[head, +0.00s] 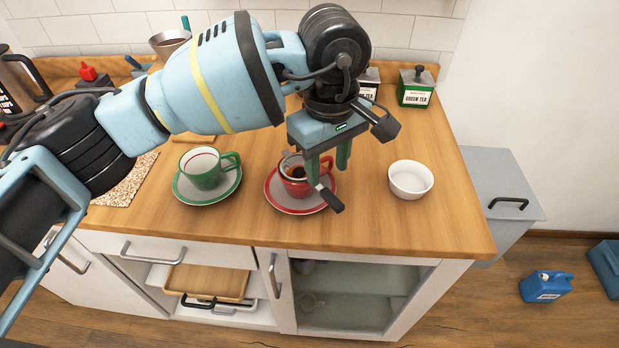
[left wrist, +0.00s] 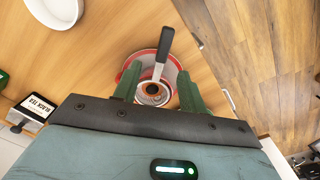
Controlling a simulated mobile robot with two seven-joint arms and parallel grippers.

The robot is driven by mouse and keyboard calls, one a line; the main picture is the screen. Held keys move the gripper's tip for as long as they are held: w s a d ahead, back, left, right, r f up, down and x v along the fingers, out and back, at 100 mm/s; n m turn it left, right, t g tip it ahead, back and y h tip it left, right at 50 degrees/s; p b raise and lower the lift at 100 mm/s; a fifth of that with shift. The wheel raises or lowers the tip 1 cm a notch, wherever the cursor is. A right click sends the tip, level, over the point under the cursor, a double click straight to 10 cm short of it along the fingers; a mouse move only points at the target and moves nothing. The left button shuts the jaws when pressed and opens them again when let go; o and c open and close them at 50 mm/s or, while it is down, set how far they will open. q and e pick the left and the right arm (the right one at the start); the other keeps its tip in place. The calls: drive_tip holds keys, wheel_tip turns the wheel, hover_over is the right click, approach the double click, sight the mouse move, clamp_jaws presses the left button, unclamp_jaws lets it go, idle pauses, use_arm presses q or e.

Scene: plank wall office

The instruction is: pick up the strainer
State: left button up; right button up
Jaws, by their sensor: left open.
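The strainer (head: 332,201) sits on the red cup, its dark handle sticking out toward the front of the counter. In the left wrist view the strainer (left wrist: 165,46) shows its handle pointing up the picture and its round metal bowl over the cup. The red cup (head: 296,188) stands on a red-rimmed saucer (head: 288,207). My left gripper (head: 328,176) is open above the cup, its green fingers on either side of the strainer in the wrist view. The fingers partly hide the strainer and cup in the head view; contact cannot be told. My right gripper is out of view.
A green cup (head: 201,167) on its saucer stands left of the red cup. A white bowl (head: 410,179) stands to the right. A green tea tin (head: 415,88) is at the back. The counter's front edge (head: 380,252) is close; clear wood lies right of the bowl.

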sight(328, 193)
use_arm(q)
drive_tip(key=shift+s+d+f+p, duration=0.15)
drive_tip(key=shift+f+p, duration=0.1)
drive_tip(key=shift+f, duration=1.5)
drive_tip(key=shift+s+f+p, duration=0.1)
drive_tip(key=shift+f+p, duration=0.1)
drive_tip(key=shift+f, duration=1.5)
clamp_jaws()
